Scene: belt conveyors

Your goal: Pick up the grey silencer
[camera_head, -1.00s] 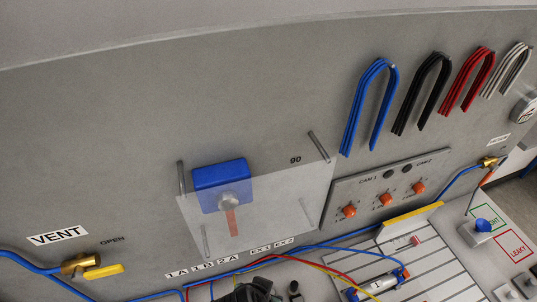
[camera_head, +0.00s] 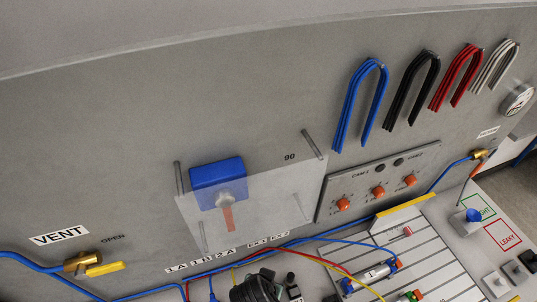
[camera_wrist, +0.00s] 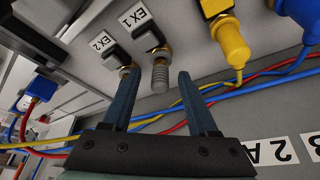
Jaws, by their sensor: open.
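The grey silencer (camera_wrist: 159,78) is a small ribbed cylinder below a brass fitting under the EX 1 label in the wrist view. My gripper (camera_wrist: 157,73) is open, with one blue finger on each side of the silencer in the picture. Whether the fingers touch it or are level with it in depth, I cannot tell. In the head view, the dark top of my gripper arm (camera_head: 256,287) shows at the bottom edge, and the silencer cannot be made out.
A brass fitting (camera_wrist: 125,71) under EX 2 stands close left of the silencer. A yellow fitting (camera_wrist: 231,48) and a blue one (camera_wrist: 303,15) are at the right. Blue, yellow and red hoses (camera_wrist: 228,101) run behind the fingers.

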